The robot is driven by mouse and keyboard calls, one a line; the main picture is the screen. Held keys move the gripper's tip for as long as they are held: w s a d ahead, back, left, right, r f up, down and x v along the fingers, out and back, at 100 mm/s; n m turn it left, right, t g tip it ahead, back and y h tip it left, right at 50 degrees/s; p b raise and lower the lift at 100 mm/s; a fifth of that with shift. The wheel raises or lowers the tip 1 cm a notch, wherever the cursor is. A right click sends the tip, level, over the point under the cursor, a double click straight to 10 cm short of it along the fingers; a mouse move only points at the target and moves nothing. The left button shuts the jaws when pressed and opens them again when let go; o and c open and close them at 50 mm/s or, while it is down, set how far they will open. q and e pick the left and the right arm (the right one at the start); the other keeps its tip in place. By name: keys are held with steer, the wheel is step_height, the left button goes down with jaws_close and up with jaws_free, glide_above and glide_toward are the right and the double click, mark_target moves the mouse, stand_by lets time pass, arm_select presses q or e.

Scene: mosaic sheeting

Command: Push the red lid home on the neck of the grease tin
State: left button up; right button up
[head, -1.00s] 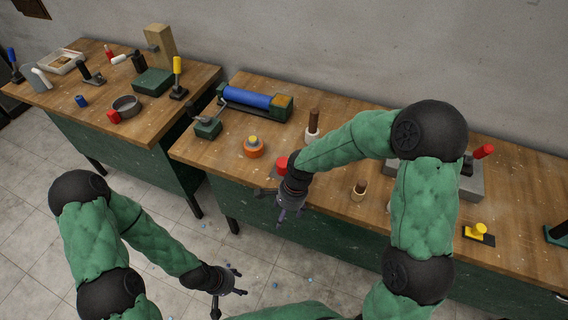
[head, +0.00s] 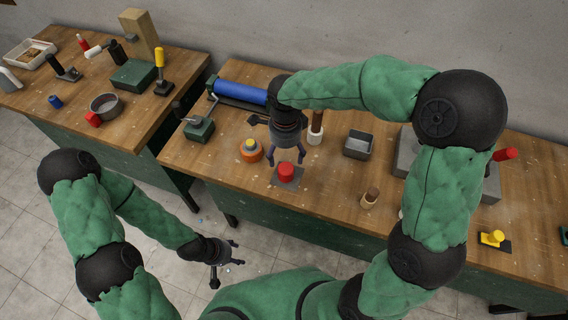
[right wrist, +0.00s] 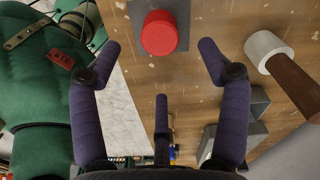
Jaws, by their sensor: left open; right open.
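The red lid (head: 286,169) is a short red cylinder on a dark grey square plate (head: 289,184) near the front of the right-hand bench. It also shows in the right wrist view (right wrist: 159,32), at top centre. I cannot make out the tin or its neck under the lid, nor whether the lid is fully down. My right gripper (head: 286,159) is open and empty, pointing down just above and behind the lid, apart from it. My left gripper (head: 229,263) is open and empty, off the bench's front edge over the floor.
An orange round piece with a yellow top (head: 250,150) stands left of the lid. A blue roller (head: 240,91) lies behind. Bench space in front is clear.

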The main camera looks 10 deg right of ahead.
mark_target(286, 168)
step_height(286, 168, down, 4)
steer(key=shift+f+b, duration=0.1)
steer(key=shift+b, duration=0.2)
steer(key=shift+s+f, duration=0.1)
steer(key=shift+f, duration=0.25)
step_height(286, 168, down, 4)
steer(key=shift+d+f+b, duration=0.15)
steer(key=shift+f+b, duration=0.05)
steer(key=shift+b, duration=0.5)
steer(key=shift+c, duration=0.4)
steer(key=c, duration=1.1)
steer(key=shift+r, duration=0.1)
steer(key=shift+c, duration=0.4)
